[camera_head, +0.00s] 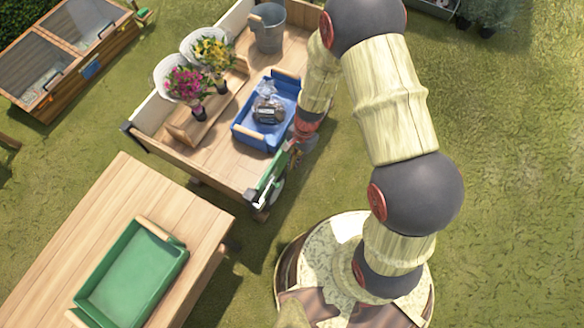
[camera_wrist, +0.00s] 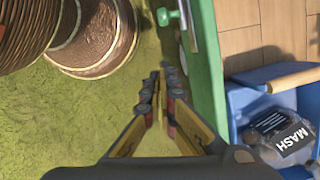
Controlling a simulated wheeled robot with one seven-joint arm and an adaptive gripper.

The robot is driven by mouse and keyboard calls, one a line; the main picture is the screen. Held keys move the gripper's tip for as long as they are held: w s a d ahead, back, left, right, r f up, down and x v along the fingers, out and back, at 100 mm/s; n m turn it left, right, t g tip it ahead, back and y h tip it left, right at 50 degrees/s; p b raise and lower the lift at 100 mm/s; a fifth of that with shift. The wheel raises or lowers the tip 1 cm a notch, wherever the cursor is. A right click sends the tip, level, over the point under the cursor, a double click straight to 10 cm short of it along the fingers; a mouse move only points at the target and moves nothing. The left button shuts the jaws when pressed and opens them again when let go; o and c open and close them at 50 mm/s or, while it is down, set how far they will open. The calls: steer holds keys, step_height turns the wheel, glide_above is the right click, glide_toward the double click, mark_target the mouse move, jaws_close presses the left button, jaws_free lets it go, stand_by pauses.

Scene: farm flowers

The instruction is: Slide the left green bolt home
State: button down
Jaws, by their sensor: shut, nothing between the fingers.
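A green bolt knob (camera_wrist: 165,17) sticks out from the panel's outer side at the top of the wrist view. My gripper (camera_wrist: 160,82) is shut and empty. It points along the outside of the panel, with the knob beyond its fingertips and a visible space between them. In the camera_head view my gripper (camera_head: 296,150) is small beside the cart's end and partly hides the bolt area. I cannot make out a second bolt.
A wooden table (camera_head: 60,235) with a green tray (camera_head: 172,262) stands at lower left. Grass lies between.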

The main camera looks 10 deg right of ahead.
steer(key=shift+p+v, duration=0.35)
steer(key=shift+v, duration=1.25)
steer(key=s+r+n+g, duration=0.2)
steer(key=s+n, duration=0.1)
steer(key=s, duration=0.2)
steer(key=s+d+r+n+t, duration=0.2)
steer(key=d+r+t, duration=0.1)
steer(key=r, duration=1)
steer(key=s+d+r+n+t+h, duration=0.1)
steer(key=s+d+r+n+t, duration=0.1)
steer(key=r, duration=1.2)
steer(key=s+d+r+n+t+h, duration=0.1)
steer(key=s+d+r+t, duration=0.3)
steer(key=r, duration=1)
steer(key=shift+d+n, duration=0.5)
steer(key=shift+n, duration=0.3)
steer(key=shift+w, duration=0.1)
